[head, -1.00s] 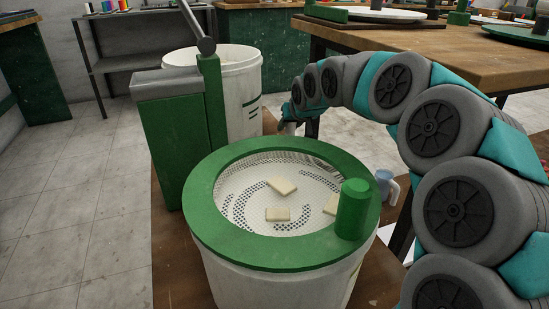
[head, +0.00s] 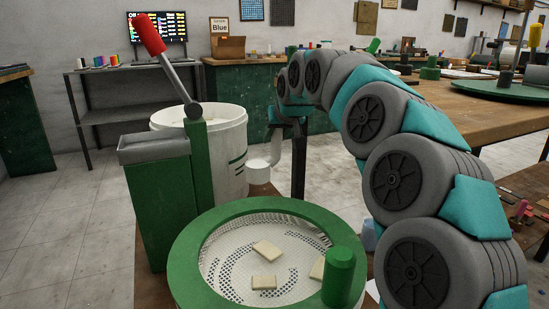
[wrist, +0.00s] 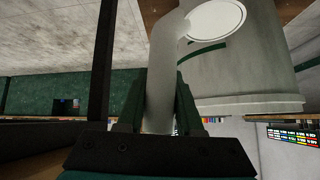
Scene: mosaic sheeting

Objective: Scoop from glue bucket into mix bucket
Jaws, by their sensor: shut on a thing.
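A white bucket (head: 232,160) with green markings stands at the back of the bench in the head view. It also shows large in the wrist view (wrist: 262,75). I cannot tell whether it is the glue or the mix bucket. My gripper (head: 287,118) is shut on the handle of a white scoop (head: 261,167). The scoop hangs just right of the white bucket, outside it. In the wrist view the pale handle (wrist: 161,75) stands between the two fingers. The scoop's contents cannot be made out.
A green-rimmed bucket (head: 190,240) with a perforated basket holding pale tiles stands in front. A green post with a red-handled lever (head: 149,35) rises beside the white bucket. A wooden table (head: 500,120) is at right, shelving (head: 110,115) at back left. A small blue-grey mug (head: 368,236) is half hidden.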

